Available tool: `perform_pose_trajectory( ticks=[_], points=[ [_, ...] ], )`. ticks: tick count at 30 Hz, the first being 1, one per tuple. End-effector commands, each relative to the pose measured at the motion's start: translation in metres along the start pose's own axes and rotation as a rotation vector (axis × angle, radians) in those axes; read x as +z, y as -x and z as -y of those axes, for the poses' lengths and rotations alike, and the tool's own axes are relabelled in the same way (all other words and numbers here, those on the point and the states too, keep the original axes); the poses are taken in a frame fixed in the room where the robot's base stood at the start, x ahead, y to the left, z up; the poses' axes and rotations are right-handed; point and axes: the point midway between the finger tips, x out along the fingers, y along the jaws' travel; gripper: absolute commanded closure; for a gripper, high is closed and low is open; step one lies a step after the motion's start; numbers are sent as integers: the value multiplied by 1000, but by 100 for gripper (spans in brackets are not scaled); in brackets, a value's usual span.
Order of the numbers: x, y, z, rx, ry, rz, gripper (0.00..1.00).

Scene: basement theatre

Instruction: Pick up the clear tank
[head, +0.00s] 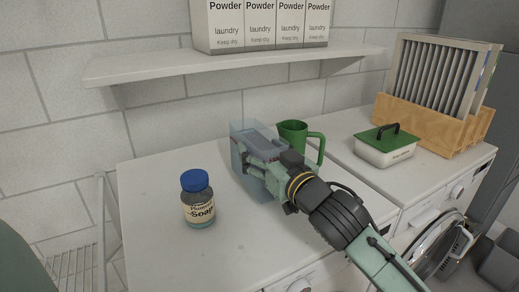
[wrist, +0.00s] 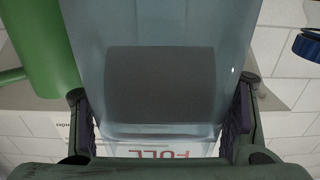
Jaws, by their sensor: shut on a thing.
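The clear tank (head: 243,136) is a bluish see-through box on the white machine top in the head view. My gripper (head: 255,160) reaches it from the front right and is shut on it. In the wrist view the tank (wrist: 160,35) stands between the two fingers of my gripper (wrist: 162,125), one pad against each side. A dark grey block shows inside or behind its clear wall, and the lettering "FULL" shows near its edge. My gripper and arm hide part of the tank in the head view. I cannot tell whether its base touches the surface.
A green jug (head: 293,134) stands close right of the tank; a blue-capped soap jar (head: 198,205) is to the left. A shelf (head: 230,66) with laundry powder boxes hangs above.

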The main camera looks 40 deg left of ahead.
Motion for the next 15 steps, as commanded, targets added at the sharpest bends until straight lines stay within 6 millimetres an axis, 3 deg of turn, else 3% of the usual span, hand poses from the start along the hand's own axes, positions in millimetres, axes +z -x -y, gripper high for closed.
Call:
perform_pose_trajectory(
  ticks=[15],
  points=[
    [-4,62,15,1,6,-9,96]
  ],
)
